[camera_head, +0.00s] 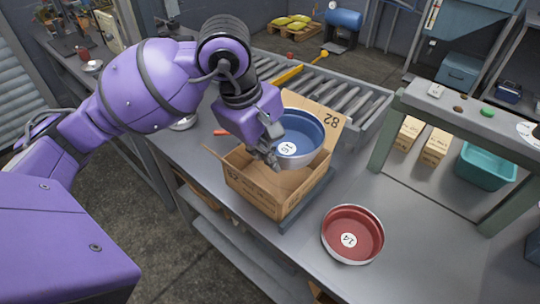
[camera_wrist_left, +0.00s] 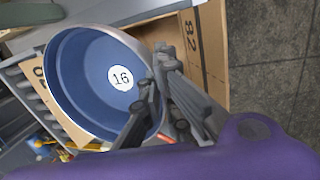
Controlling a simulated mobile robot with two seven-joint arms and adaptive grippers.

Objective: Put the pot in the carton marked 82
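A blue pot (camera_head: 305,131) with a pale outside and a white disc marked 16 is held over the open carton (camera_head: 253,190). The carton is brown cardboard, and 82 is printed on its raised flap. My left gripper (camera_head: 274,158) is shut on the pot's rim at its near left side. In the left wrist view the fingers (camera_wrist_left: 158,95) pinch the wall of the pot (camera_wrist_left: 88,92), with the carton's flap (camera_wrist_left: 205,50) behind. The pot hides part of the carton's opening. My right gripper is not in view.
A red pan (camera_head: 352,234) marked 14 sits on the grey table, right of the carton. A roller conveyor (camera_head: 337,98) lies behind. A green-grey frame (camera_head: 470,125) stands at right, with a teal bin (camera_head: 485,167) beyond it.

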